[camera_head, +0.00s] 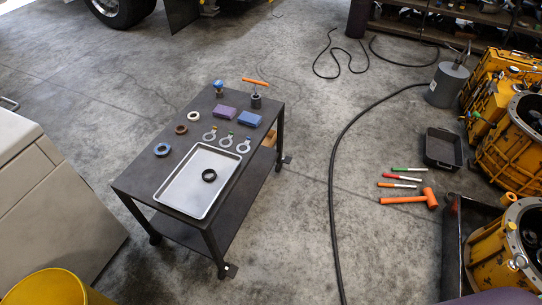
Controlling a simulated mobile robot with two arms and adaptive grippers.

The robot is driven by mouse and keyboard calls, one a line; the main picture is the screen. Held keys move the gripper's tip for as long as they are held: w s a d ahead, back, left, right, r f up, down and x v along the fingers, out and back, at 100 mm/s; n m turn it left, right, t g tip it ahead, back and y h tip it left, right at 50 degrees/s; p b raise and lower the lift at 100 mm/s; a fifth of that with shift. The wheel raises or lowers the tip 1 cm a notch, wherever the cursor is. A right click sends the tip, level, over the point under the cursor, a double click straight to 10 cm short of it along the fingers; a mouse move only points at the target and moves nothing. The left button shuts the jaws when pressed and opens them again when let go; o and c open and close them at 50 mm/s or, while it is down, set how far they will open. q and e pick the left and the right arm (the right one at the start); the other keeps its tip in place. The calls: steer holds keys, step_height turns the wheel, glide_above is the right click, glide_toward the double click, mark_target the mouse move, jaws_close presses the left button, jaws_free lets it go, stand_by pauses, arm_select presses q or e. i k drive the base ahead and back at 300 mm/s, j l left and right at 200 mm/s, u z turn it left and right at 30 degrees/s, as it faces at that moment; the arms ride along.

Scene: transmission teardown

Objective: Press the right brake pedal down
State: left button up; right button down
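No brake pedal can be made out in the head view. Part of a vehicle shows at the top left edge, with a dark tire (120,10) and a dark flap (182,14); the rest of it is cut off by the frame. Neither my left gripper nor my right gripper is in view.
A dark wheeled cart (135,184) holds a metal tray (187,176), rings and small boxes. Yellow transmission housings (497,150) line the right side. An orange mallet (410,199), markers and a black hose (332,200) lie on the floor.

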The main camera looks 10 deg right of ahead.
mark_target(287, 159)
steer(key=i+l+u, duration=0.15)
steer(key=l, duration=0.2)
steer(key=i+l+u, duration=0.1)
steer(key=l, duration=0.25)
steer(key=i+l+u, duration=0.15)
steer(key=l, duration=0.25)
steer(key=i+l+u, duration=0.15)
steer(key=l, duration=0.25)
steer(key=i+l+u, duration=0.15)
steer(key=l, duration=0.25)
steer(key=i+l, duration=0.1)
steer(key=l, duration=0.85)
steer(key=i+l, duration=0.15)
steer(key=l, duration=0.3)
